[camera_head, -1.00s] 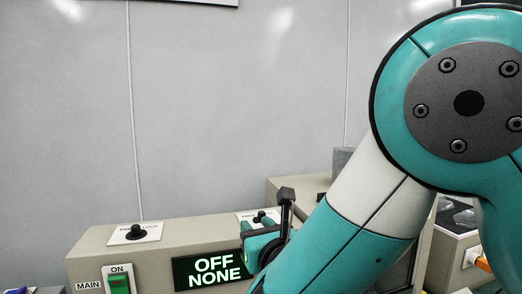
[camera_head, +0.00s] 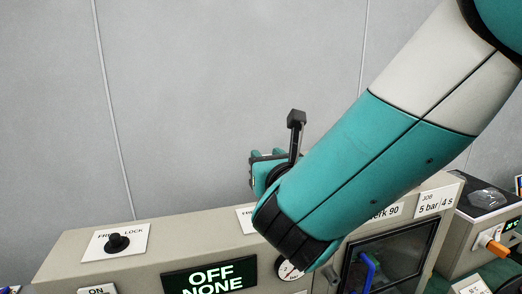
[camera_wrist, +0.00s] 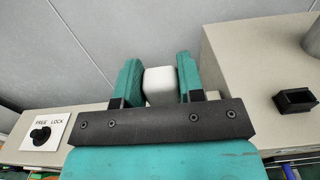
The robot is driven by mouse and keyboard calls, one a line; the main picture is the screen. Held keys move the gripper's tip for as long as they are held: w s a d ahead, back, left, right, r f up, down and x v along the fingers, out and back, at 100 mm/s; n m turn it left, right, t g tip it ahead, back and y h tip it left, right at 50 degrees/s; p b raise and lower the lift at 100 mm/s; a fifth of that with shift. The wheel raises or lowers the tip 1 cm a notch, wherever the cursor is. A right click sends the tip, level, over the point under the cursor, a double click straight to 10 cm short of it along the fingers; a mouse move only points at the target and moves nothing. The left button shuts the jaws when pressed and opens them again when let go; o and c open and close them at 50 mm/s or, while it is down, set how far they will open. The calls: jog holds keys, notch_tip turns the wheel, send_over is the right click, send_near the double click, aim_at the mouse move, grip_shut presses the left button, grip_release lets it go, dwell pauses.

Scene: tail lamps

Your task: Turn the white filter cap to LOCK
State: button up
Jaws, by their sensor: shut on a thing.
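The white cap (camera_wrist: 159,86) shows in the wrist view as a white block with rounded edges between the two teal fingers of my gripper (camera_wrist: 157,80). The fingers are shut on it. Its base and any marks on it are hidden behind the dark gripper body, so I cannot tell which way it is turned or whether it is seated. In the head view my gripper (camera_head: 268,172) is partly hidden by my wrist and stands above the beige cabinet (camera_head: 85,240). The cap cannot be made out there.
A black knob (camera_head: 116,242) on a FREE/LOCK plate is at left. A second plate (camera_head: 245,219) is mostly behind my arm. The display (camera_head: 208,277) reads OFF NONE. A gauge (camera_head: 290,271) and windowed door (camera_head: 385,262) are at right. A black block (camera_wrist: 295,100) is on the right-hand cabinet.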

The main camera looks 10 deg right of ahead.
jog(key=shift+w+d, duration=0.15)
jog(key=shift+w, duration=0.05)
jog(key=shift+a, duration=0.25)
jog(key=shift+s, duration=0.1)
notch_tip(320, 180, down, 6)
jog(key=b, duration=0.4)
jog(key=shift+r, duration=0.2)
jog(key=shift+f, duration=0.1)
dwell(0.9)
jog(key=shift+f+b, duration=1.05)
jog(key=shift+f, duration=0.35)
jog(key=o, duration=1)
